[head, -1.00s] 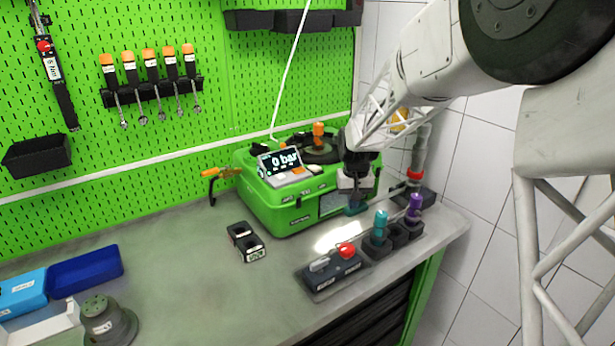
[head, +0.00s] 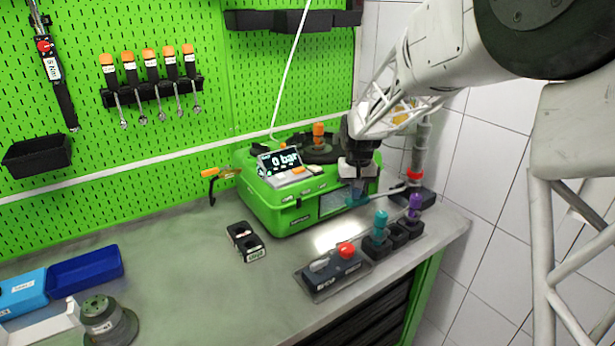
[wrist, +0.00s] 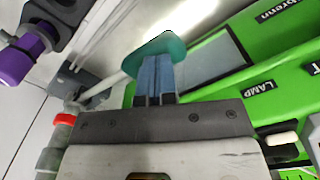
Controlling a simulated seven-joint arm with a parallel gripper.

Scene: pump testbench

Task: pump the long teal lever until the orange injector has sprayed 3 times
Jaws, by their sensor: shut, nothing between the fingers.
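The long lever has a teal paddle end (wrist: 160,48) and a grey bar running left in the wrist view toward a grey mount. In the head view its teal end (head: 352,202) is in front of the green tester. My gripper (head: 357,189) is shut and empty. Its blue fingertips (wrist: 154,62) overlap the teal paddle in the wrist view; I cannot tell whether they touch. An orange-topped injector (head: 318,130) stands on top of the tester, and no spray shows. The display (head: 281,161) reads 0 bar.
The green tester (head: 270,205) stands beside the lever. Teal (head: 380,222) and purple (head: 415,205) injectors stand in a black holder in front. A control box with a red button (head: 346,250) is nearer. The bench's left middle is mostly clear.

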